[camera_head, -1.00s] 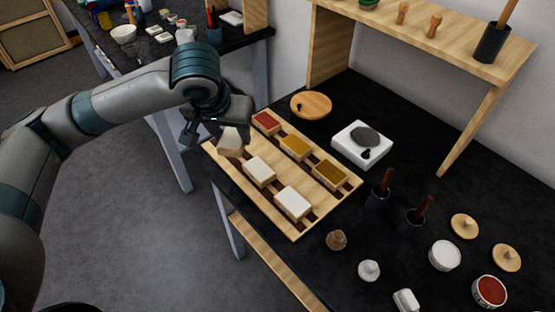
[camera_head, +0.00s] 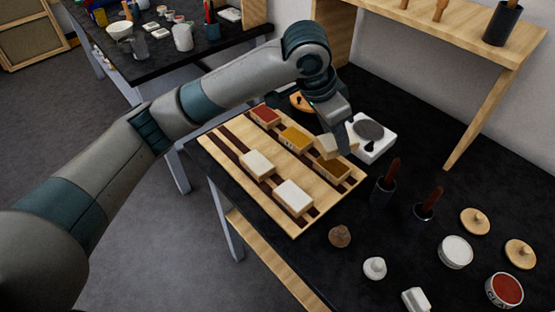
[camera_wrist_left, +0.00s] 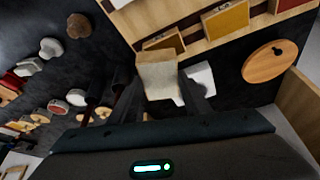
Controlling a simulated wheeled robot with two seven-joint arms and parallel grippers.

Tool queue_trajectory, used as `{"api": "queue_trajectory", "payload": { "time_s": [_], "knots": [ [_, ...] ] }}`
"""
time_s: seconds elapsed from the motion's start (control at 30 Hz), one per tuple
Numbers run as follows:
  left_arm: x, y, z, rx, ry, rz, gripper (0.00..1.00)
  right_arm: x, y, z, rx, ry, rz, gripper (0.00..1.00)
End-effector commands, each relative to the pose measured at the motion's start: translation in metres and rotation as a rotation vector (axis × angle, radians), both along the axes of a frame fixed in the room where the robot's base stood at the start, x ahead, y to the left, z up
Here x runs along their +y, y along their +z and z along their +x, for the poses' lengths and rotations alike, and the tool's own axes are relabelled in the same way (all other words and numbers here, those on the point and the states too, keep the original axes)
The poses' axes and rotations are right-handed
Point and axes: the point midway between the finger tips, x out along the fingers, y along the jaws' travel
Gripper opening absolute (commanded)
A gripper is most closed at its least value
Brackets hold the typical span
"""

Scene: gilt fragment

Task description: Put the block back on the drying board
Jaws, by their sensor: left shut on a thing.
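The drying board (camera_head: 222,136) is a pale wooden board with dark slots on the black table. It bears a red-topped block (camera_head: 265,116), a yellow ochre block (camera_head: 293,138), a darker ochre block (camera_head: 334,170) and two white-topped blocks, one left (camera_head: 257,165) and one nearer (camera_head: 293,197). My left gripper (camera_head: 340,138) is shut on a plain cream block (camera_head: 331,148) above the board's right end, partly covering the darker ochre block. In the wrist view the held block (camera_wrist_left: 158,75) sits between the fingers, tilted, with the board (camera_wrist_left: 155,14) beyond. My right gripper is not in view.
A white scale-like slab with a dark disc (camera_head: 369,130) stands close right of the gripper. Dark cups with brown handles (camera_head: 384,190) stand further right. A wooden shelf (camera_head: 400,20) overhangs the back. Jars and lids (camera_head: 456,252) fill the right front.

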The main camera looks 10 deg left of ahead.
Motion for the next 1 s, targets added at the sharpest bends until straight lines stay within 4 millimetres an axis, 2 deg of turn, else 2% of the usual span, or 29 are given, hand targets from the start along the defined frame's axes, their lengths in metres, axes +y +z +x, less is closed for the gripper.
{"api": "queue_trajectory", "payload": {
  "time_s": [0.03, 0.17, 0.57, 0.73, 0.83, 1.0],
  "knots": [
    [-0.008, -0.001, 0.0, -0.003, -0.031, -0.004, 0.2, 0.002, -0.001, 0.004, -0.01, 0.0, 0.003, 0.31],
    [-0.017, -0.001, -0.001, -0.008, -0.072, -0.006, 0.2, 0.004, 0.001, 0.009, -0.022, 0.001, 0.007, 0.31],
    [-0.013, -0.002, 0.0, -0.007, -0.072, -0.005, 0.2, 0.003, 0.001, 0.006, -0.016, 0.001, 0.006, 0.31],
    [0.003, -0.011, 0.002, -0.006, -0.07, -0.005, 0.2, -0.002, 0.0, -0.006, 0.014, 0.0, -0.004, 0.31],
    [0.02, -0.021, 0.003, -0.005, -0.069, -0.003, 0.2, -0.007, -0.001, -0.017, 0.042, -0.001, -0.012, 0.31],
    [0.053, -0.04, 0.008, -0.005, -0.067, -0.003, 0.2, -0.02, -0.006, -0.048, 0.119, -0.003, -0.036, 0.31]
  ]
}}
